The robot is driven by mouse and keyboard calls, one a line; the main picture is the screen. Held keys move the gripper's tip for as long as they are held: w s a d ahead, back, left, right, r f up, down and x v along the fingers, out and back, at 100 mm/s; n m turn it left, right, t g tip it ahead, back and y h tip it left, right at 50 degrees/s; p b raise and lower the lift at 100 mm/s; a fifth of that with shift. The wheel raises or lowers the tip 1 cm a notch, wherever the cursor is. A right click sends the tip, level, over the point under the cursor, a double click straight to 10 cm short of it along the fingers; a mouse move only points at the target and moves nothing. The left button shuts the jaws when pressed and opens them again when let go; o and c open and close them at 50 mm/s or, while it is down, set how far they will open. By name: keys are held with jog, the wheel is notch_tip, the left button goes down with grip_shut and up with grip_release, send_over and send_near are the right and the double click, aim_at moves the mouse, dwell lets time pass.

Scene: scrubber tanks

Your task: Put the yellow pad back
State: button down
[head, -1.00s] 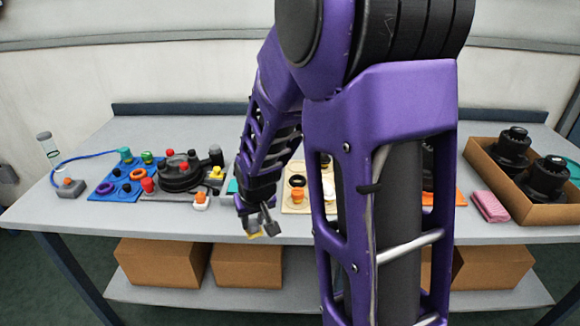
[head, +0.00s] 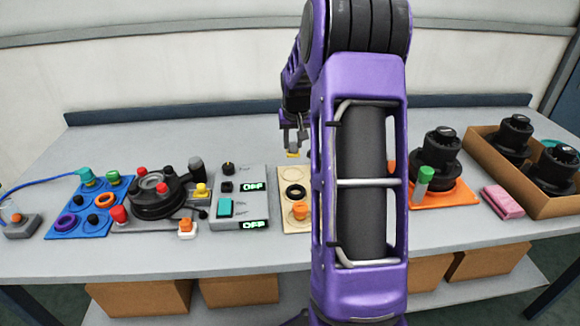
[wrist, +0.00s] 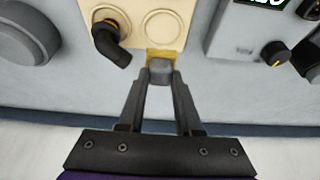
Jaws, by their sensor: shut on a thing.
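The yellow pad (wrist: 163,54) shows in the wrist view as a small yellow patch just beyond my fingertips, by the edge of a beige board (wrist: 138,13). My gripper (wrist: 160,76) is shut on it, with a grey block between the fingertips that hides part of it. I cannot tell whether the pad touches the board. In the head view my gripper (head: 293,148) points down at the far end of the beige board (head: 285,224), with a bit of yellow (head: 293,155) under the fingers.
The board carries a black ring (head: 295,198) and an orange knob (head: 300,211). A black elbow piece (wrist: 108,42) stands close to my fingers. A grey switch box (head: 240,201) is left of the board. An orange mat (head: 455,198) lies right. The table behind is clear.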

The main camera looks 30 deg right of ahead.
jog(key=shift+f, duration=3.6)
jog(key=shift+b, duration=0.3)
jog(key=shift+f, duration=0.2)
jog(key=c, duration=0.6)
grip_release()
jog(key=shift+r, duration=0.35)
jog(key=p+v, duration=0.1)
jog(key=v, duration=1)
jog(key=shift+s+a+r, duration=0.1)
jog(key=shift+s+r, duration=0.05)
jog(key=shift+r, duration=0.2)
